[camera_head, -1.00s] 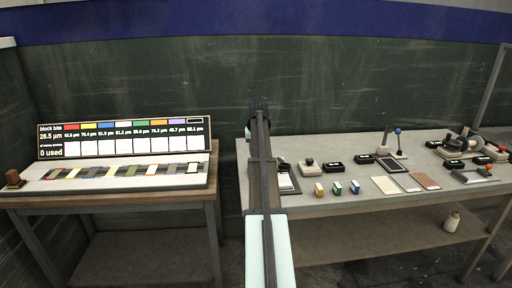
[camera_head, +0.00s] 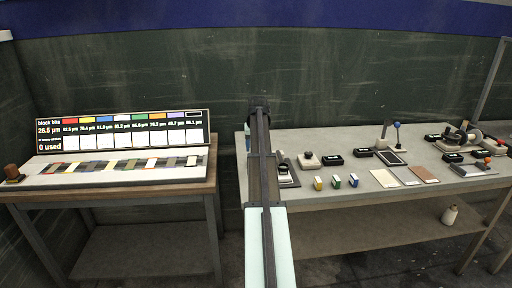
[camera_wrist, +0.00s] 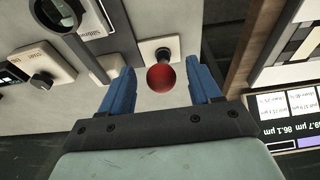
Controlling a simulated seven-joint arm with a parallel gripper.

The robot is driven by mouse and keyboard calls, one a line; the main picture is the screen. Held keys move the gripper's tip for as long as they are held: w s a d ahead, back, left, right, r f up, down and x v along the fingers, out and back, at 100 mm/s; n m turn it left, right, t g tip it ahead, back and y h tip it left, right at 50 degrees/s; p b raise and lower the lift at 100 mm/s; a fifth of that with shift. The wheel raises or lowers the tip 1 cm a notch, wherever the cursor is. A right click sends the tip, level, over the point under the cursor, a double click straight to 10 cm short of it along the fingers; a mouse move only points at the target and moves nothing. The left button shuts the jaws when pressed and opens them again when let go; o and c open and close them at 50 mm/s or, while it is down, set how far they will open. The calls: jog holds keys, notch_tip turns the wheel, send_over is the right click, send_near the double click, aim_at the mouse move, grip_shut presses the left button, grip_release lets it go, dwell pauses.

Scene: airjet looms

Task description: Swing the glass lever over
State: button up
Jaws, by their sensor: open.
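A lever with a red ball knob (camera_wrist: 161,78) stands on a small white base plate (camera_wrist: 148,47) in the wrist view. I take it to be the glass lever, but no label on it is readable. My gripper (camera_wrist: 160,65) has its two blue fingers apart, one on each side of the red ball, with a gap on both sides. The ball looks untouched. In the head view my arm covers this part of the bench, and the fingers cannot be made out there.
A black ring (camera_wrist: 62,12) and a white block with a dark knob (camera_wrist: 40,80) lie left of the lever. The sample display (camera_head: 122,133) is on a separate table. Small blocks (camera_head: 336,182) and a blue-ball lever (camera_head: 397,126) stand on the right bench (camera_head: 320,198).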

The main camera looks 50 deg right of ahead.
jog(key=shift+r, duration=3.25)
jog(key=v, duration=1.4)
